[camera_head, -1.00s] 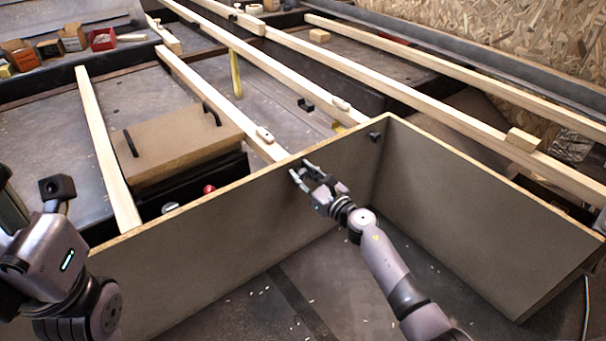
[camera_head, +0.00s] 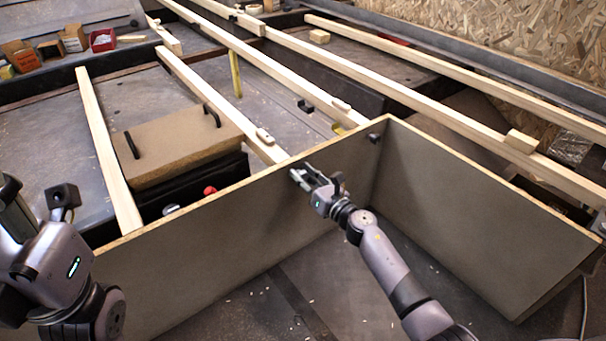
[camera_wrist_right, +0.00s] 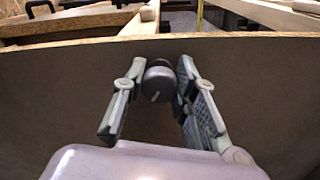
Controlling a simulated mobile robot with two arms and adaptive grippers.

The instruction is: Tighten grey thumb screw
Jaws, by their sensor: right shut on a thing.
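The grey thumb screw (camera_wrist_right: 158,81) is a dark round knob with a light mark on its face, set against the inner face of the brown panel near its top edge. My right gripper (camera_wrist_right: 161,84) is shut on it, with one finger on each side. In the head view my right gripper (camera_head: 298,174) is at the long left panel (camera_head: 215,235), just below the rim, and hides the screw there. My left arm (camera_head: 55,265) is at the lower left; its fingers cannot be made out.
A second dark knob (camera_head: 374,137) is on the panel near the inner corner. The right panel (camera_head: 480,215) closes off that side. Wooden battens (camera_head: 330,100) and a brown box with black handles (camera_head: 180,145) lie beyond the panels. The floor inside the corner is mostly clear.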

